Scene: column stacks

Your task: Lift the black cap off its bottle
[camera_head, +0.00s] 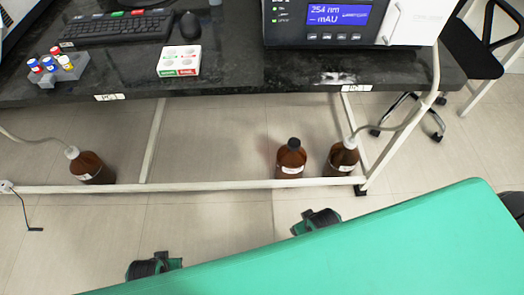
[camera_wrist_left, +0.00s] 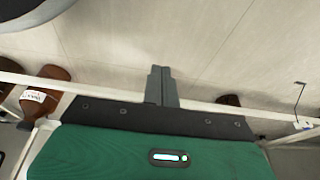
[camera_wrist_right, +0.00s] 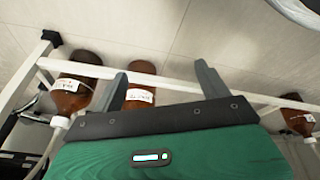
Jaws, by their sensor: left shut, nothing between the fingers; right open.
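The black cap (camera_head: 293,143) sits on top of a brown bottle (camera_head: 290,160) with a white label, standing upright on the floor behind the white lower rail. My right gripper (camera_head: 317,221) is open, on the near side of the rail, below and a little right of that bottle in the picture. In the right wrist view its fingers (camera_wrist_right: 163,80) are apart and empty; a brown labelled bottle (camera_wrist_right: 140,88) shows beyond them, its top hidden behind the gripper body. My left gripper (camera_head: 154,265) is shut and empty at lower left; its closed fingers (camera_wrist_left: 161,86) show in the left wrist view.
A brown bottle with white cap and tube (camera_head: 343,159) stands just right of the black-capped one. Another tubed bottle (camera_head: 90,170) stands far left. The white rail (camera_head: 215,188) crosses in front of the bottles.

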